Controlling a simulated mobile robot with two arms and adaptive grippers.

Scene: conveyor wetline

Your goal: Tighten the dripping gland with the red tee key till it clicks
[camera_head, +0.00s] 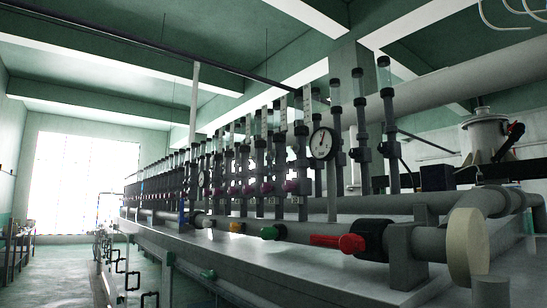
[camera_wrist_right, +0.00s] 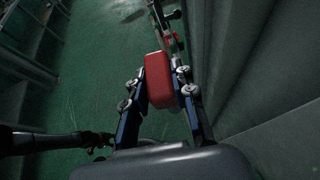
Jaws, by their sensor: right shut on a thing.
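In the right wrist view, my right gripper (camera_wrist_right: 165,82) is shut on a red block-shaped piece (camera_wrist_right: 159,92), which looks like the handle of the red tee key. Its two dark fingers stand on either side of it. A thin bar with red and pale parts shows beyond the fingertips; I cannot tell if it belongs to the key. The head view shows neither of my grippers. I cannot make out a dripping gland in either view.
A long row of upright tubes and a round gauge (camera_head: 321,143) stand on a grey bench (camera_head: 300,256). Red (camera_head: 338,242), green (camera_head: 269,232) and orange (camera_head: 236,227) valve handles line the front pipe. Floor shows at left. Grey panels (camera_wrist_right: 265,75) stand right of my right gripper.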

